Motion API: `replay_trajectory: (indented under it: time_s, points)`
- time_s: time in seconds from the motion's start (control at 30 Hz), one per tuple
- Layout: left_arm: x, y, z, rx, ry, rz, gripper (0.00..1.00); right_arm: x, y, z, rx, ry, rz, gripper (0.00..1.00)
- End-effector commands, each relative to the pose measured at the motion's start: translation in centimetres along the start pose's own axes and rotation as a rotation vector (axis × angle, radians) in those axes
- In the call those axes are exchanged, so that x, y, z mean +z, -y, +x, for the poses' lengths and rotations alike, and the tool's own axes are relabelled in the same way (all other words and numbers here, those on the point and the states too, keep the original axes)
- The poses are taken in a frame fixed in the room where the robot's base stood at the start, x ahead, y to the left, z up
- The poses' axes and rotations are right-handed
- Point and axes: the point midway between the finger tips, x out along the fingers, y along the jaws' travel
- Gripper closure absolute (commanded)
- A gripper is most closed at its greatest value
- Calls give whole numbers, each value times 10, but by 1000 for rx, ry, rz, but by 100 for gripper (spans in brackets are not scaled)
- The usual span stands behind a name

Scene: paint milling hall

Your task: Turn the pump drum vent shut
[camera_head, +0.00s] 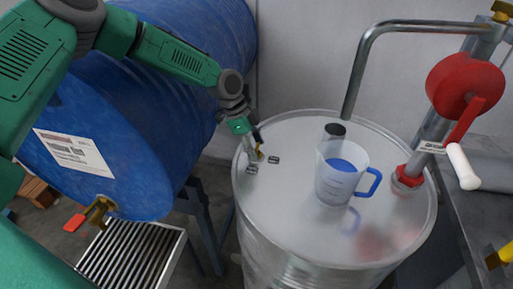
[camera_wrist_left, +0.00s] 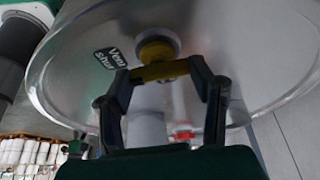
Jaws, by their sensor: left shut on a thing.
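The pump drum (camera_head: 310,235) is a silver metal drum with a flat lid. Its vent (camera_head: 259,154) sits near the left edge of the lid in the head view, largely hidden by my left gripper (camera_head: 251,145). In the left wrist view, the vent has a pale round base and a yellow handle (camera_wrist_left: 160,71). My left gripper (camera_wrist_left: 163,75) is shut on this handle, one finger at each end. A dark "Vent shut" label (camera_wrist_left: 109,59) lies left of the handle there, apart from it. Two small dark labels flank the vent in the head view. My right gripper is out of view.
A clear measuring jug (camera_head: 338,185) with blue contents and a blue handle stands on the lid, near the bent pump pipe (camera_head: 352,80). The red pump (camera_head: 462,86) with a white grip is at right. A blue drum (camera_head: 150,180) lies at left above a slatted tray (camera_head: 130,262).

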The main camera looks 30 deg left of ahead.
Motion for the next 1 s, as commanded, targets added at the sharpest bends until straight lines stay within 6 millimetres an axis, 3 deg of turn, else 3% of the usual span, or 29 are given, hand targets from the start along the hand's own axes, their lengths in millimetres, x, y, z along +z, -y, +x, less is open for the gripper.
replay_trajectory:
  time_s: [0.27,0.3,0.33,0.37,0.73,1.0]
  points:
    - [2,3,-2,-7,2,2,79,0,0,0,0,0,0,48]
    - [2,3,-2,-8,2,2,44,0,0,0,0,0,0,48]
    - [2,3,-2,-8,2,2,33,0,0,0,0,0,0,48]
    - [2,3,-2,-7,2,2,29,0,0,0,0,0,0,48]
    - [-2,1,-5,-5,1,2,29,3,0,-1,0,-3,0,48]
    - [-20,3,-49,-8,0,3,29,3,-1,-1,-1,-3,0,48]
